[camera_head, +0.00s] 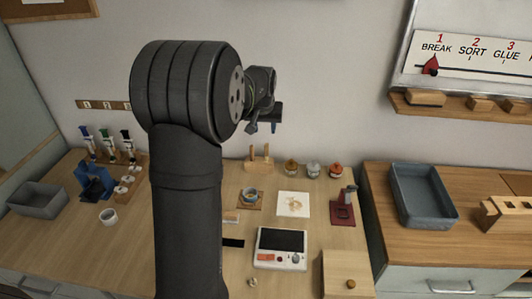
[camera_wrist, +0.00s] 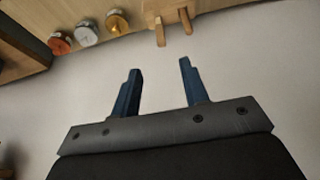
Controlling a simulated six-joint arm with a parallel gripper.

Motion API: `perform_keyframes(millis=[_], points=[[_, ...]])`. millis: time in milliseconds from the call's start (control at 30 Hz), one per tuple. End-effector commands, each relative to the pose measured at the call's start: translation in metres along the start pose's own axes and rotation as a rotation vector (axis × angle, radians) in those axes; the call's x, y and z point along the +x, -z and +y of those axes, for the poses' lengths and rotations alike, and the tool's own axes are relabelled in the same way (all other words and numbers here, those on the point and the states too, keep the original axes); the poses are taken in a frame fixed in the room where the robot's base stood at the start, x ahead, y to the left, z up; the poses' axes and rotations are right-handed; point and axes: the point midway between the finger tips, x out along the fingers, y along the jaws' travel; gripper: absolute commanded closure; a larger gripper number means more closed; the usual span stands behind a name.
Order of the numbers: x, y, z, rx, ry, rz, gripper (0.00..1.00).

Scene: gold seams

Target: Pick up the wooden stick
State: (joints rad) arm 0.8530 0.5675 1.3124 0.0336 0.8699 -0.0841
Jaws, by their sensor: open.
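A small wooden holder (camera_head: 259,165) with two upright wooden sticks (camera_head: 267,151) stands at the back of the table, against the wall. In the wrist view the sticks (camera_wrist: 186,21) show at the top, ahead of my fingers, with the holder (camera_wrist: 165,8) cut off by the frame edge. My gripper (camera_wrist: 160,68) is open, with nothing between its two blue fingers. In the head view my gripper (camera_head: 271,126) hangs in the air above the holder, apart from it and partly hidden by my arm.
Several small jars (camera_head: 313,170) stand right of the holder. A cup (camera_head: 250,196) on a coaster, a white sheet (camera_head: 293,204), a white device with a dark screen (camera_head: 282,249) and a dark red stand (camera_head: 343,208) lie nearer. A grey tray (camera_head: 423,196) sits on the right table.

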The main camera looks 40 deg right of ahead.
Motion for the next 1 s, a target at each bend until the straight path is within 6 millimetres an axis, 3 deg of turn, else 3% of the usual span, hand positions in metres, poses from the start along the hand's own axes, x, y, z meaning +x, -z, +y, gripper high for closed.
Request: perform_keyframes(millis=[433,767,1000], points=[[0.092,-0.001,0.0,0.0,0.0,-0.003,0.59],[0.119,0.001,0.0,0.0,0.0,-0.001,0.59],[0.152,0.003,0.0,0.0,0.001,-0.002,0.59]])
